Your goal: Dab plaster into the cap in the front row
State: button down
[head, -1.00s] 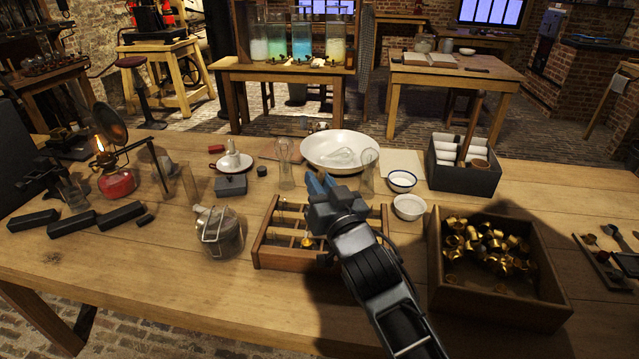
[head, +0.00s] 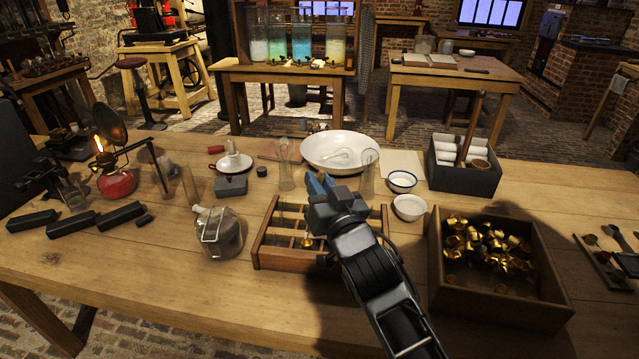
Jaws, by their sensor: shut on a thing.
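A slatted wooden rack (head: 283,263) stands near the front middle of the table. A small brass cap (head: 307,242) sits in its front row, close to my gripper's left side. My gripper (head: 320,184) is over the rack's right half, its blue-tipped end towards the back. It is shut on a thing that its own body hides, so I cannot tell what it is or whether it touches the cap. A white bowl (head: 409,208) with pale contents stands just right of the rack. A blue-rimmed bowl (head: 402,181) stands behind it.
A wooden box (head: 440,283) of brass caps is to the right. A wire-handled glass jar (head: 218,233) stands left of the rack. Glass pieces and a wide white basin (head: 341,137) are behind. A lit burner (head: 117,182) is far left. Front table wood is clear.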

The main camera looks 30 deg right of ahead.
aim_at(321, 170)
jog(key=shift+f+b, duration=1.55)
dwell(0.9)
jog(key=shift+r, duration=0.1)
dwell(0.7)
jog(key=shift+r+p, duration=3.05)
jog(key=shift+r, duration=0.75)
jog(key=shift+d, duration=0.1)
